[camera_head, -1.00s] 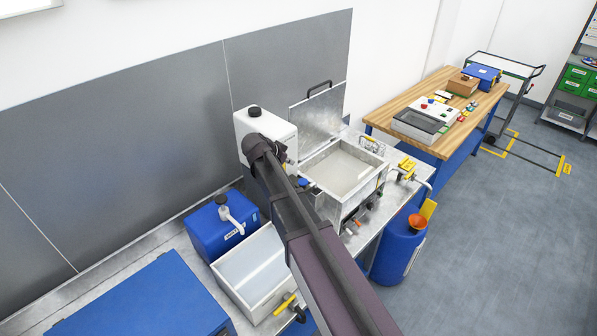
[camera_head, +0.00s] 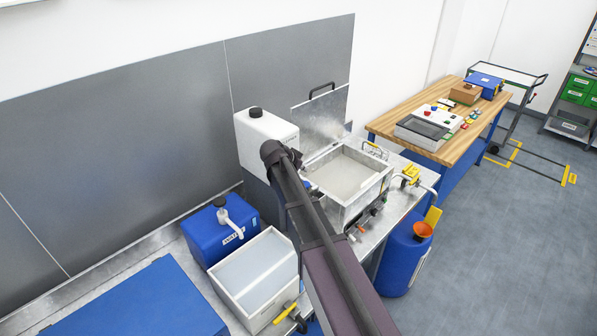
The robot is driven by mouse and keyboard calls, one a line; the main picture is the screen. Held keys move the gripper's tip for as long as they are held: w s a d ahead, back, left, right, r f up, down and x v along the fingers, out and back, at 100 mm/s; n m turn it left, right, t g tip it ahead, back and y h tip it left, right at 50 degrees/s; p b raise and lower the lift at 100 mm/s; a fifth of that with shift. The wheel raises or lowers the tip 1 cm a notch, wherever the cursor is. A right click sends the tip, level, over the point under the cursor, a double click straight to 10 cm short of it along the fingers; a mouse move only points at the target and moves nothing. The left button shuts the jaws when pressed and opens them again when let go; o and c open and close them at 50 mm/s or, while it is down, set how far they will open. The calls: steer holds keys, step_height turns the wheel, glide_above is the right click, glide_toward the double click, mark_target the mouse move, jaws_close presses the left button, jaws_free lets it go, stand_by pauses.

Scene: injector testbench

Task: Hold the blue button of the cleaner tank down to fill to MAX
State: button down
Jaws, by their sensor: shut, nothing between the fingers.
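The open metal tank (camera_head: 378,190) of the cleaner stands on the bench with its lid (camera_head: 322,112) raised. Pale liquid (camera_head: 345,172) lies in it; no MAX mark is readable. Behind it to the left stands a white canister (camera_head: 262,136) with a black cap. My arm reaches up across the bench to the front of the canister. My gripper is hidden behind my arm, so its contact with any button cannot be seen.
A blue canister (camera_head: 221,232) with a white pump and a pale open basin (camera_head: 262,268) stand left of my arm. A blue drum (camera_head: 403,262) with an orange funnel stands at right. A wooden workbench (camera_head: 468,118) is behind it. Open floor lies at right.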

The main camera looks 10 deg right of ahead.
mark_target(306, 184)
steer(key=shift+b+x, duration=0.6)
steer(key=shift+x, duration=0.45)
steer(key=shift+s+a+f+b, duration=0.1)
steer(key=shift+a+f+b, duration=0.05)
steer(key=shift+f+b, duration=1.55)
steer(key=shift+f, duration=0.1)
steer(key=shift+f+b, duration=0.95)
steer(key=shift+f, duration=0.05)
steer(key=shift+s+f, duration=0.1)
steer(key=shift+s, duration=0.2)
steer(key=shift+s+b, duration=0.1)
steer(key=shift+b, duration=0.2)
